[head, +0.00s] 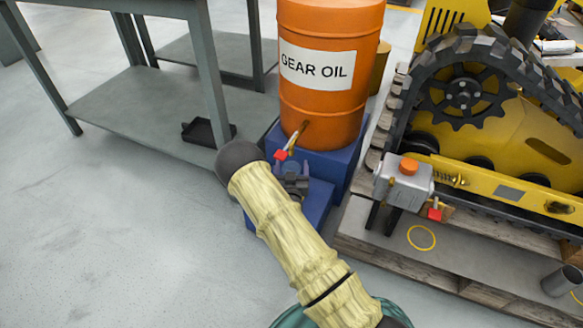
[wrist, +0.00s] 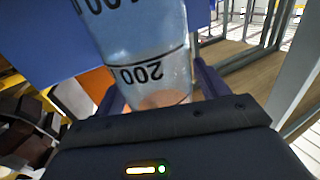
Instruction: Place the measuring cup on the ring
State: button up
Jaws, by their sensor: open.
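The measuring cup (wrist: 140,45) is clear, with dark markings including "200". In the wrist view it sits between the two fingers of my open gripper (wrist: 160,88), and its top end is cut off. Whether the fingers touch it cannot be told. In the head view my gripper (head: 293,184) is over the blue step below the drum's tap, and the cup is hardly distinguishable there. The yellow ring (head: 421,237) is marked on the grey plate at right, and nothing stands on it.
An orange gear oil drum (head: 325,95) with a red-handled tap (head: 281,155) stands on a blue base (head: 335,160). A metal cylinder (head: 561,281) stands right. A grey table (head: 140,105) is left.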

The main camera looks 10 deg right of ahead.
jog(key=shift+s+a+r+p, duration=0.1)
jog(key=shift+s+r+p, duration=0.1)
jog(key=shift+s+p, duration=0.2)
jog(key=p+v, duration=0.6)
jog(key=v, duration=0.5)
jog(key=shift+f, duration=0.15)
notch_tip(320, 180, up, 10)
jog(key=m+g+y, duration=0.2)
jog(key=g, duration=0.6)
jog(key=s+d+r+n+g+y, duration=0.1)
jog(key=s+r+n+g, duration=0.1)
jog(key=s+r, duration=0.5)
jog(key=s+d+r+n+g+y, duration=0.1)
jog(key=s+d+r+n+g, duration=0.1)
jog(key=s+r+g, duration=0.2)
jog(key=s+r, duration=0.3)
jog(key=s, duration=0.5)
jog(key=shift+s+n+g, duration=0.15)
jog(key=shift+n+g, duration=0.15)
jog(key=shift+g, duration=0.1)
